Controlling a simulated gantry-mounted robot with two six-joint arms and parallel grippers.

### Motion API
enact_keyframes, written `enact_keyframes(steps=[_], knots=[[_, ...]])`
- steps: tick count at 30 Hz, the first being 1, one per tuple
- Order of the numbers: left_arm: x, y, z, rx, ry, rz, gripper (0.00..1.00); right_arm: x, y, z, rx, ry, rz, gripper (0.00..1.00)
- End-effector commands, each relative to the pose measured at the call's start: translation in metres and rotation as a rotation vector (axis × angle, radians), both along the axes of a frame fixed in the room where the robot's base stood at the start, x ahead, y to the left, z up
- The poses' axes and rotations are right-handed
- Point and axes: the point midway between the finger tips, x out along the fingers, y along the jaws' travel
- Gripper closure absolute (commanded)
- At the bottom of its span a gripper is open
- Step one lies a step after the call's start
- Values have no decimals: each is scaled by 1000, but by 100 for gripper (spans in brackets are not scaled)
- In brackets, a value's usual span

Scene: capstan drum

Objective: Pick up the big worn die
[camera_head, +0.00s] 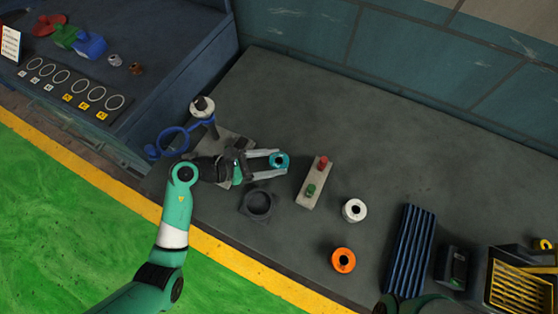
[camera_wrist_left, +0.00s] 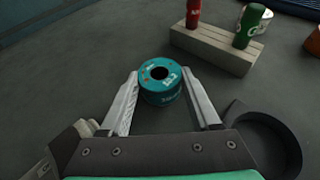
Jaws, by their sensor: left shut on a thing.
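A short teal cylinder with a dark centre hole, likely the die, (camera_head: 279,161) stands on the grey bench; in the left wrist view (camera_wrist_left: 161,92) it bears white lettering and small red marks. My left gripper (camera_head: 268,160) is shut on it, one finger on each side near the tips; it also shows in the left wrist view (camera_wrist_left: 165,100). The cylinder looks upright, and I cannot tell whether it is clear of the bench. A white ring-shaped piece (camera_head: 345,212) and an orange one (camera_head: 334,262) stand apart to the right. My right gripper is not in view.
A pale block (camera_head: 307,188) with red and green pegs stands just right of the gripper. A dark round holder (camera_head: 245,204) lies below it. A blue ribbed tray (camera_head: 399,255) lies at right.

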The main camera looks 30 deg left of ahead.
Motion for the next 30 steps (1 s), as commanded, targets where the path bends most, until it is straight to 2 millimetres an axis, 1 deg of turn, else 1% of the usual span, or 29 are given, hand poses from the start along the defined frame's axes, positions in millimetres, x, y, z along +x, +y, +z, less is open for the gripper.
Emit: enact_keyframes(steps=[1, 7, 8, 20, 23, 26, 30], knots=[[0, 0, 0, 0, 0, 0, 63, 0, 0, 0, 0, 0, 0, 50], [0, 0, 0, 0, 0, 0, 99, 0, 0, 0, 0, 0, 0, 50], [0, 0, 0, 0, 0, 0, 100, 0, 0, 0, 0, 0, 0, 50], [0, 0, 2, -1, -3, 1, 100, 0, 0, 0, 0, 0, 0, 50], [0, 0, 5, -1, -4, 0, 100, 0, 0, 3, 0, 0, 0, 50], [1, 0, 14, 0, -4, 0, 100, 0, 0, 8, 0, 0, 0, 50], [1, 0, 37, 0, -7, -1, 100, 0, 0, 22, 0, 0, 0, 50]])
